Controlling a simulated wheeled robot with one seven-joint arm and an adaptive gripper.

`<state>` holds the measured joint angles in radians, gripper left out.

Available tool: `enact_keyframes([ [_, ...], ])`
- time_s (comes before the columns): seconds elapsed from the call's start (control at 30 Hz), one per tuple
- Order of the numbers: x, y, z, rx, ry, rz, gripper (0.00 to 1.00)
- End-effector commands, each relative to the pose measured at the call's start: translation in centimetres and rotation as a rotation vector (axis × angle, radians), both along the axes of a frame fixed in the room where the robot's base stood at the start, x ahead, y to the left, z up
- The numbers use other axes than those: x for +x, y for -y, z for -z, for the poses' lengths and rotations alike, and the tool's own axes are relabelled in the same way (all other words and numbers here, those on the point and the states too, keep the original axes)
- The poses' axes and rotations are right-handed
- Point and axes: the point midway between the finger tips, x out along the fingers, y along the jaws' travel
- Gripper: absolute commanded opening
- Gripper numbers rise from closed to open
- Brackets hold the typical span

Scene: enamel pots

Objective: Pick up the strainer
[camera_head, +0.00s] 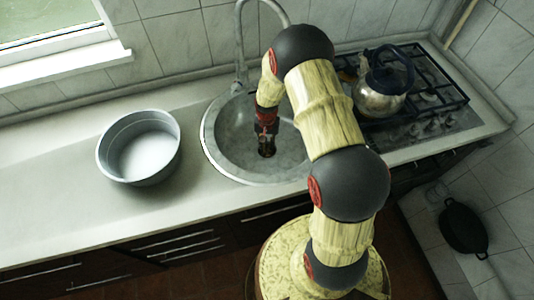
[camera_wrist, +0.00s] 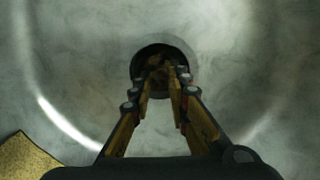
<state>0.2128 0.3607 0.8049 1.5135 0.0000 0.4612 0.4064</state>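My gripper (camera_head: 266,148) points straight down into the round metal sink, over its drain. In the wrist view, the fingers of my gripper (camera_wrist: 166,72) come close together towards the tips, with a narrow gap between them. The tips overlap a dark round opening or fitting (camera_wrist: 150,53) in the sink floor. Something brownish shows there between and behind the tips. No strainer can be made out clearly. I cannot tell whether the tips touch or hold anything.
The sink (camera_head: 222,150) is set in a pale counter (camera_head: 50,190), with a curved tap (camera_head: 239,70) behind it. A grey pot (camera_head: 140,152) stands left of the sink. A kettle (camera_head: 382,98) stands on the hob (camera_head: 432,100) at right. A dark pan (camera_head: 463,228) is at lower right.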

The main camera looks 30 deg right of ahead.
Motion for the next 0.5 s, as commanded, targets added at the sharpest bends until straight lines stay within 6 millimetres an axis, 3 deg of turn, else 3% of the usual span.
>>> enact_keyframes([
  [0.03,-0.2,0.0,1.2,0.001,-0.003,0.000,0.18],
  [0.17,-0.1,0.0,2.8,0.000,-0.002,0.000,0.18],
  [0.4,-0.1,0.0,2.9,0.000,0.000,0.000,0.18],
  [0.5,-0.1,0.0,2.9,0.001,-0.001,0.000,0.13],
])
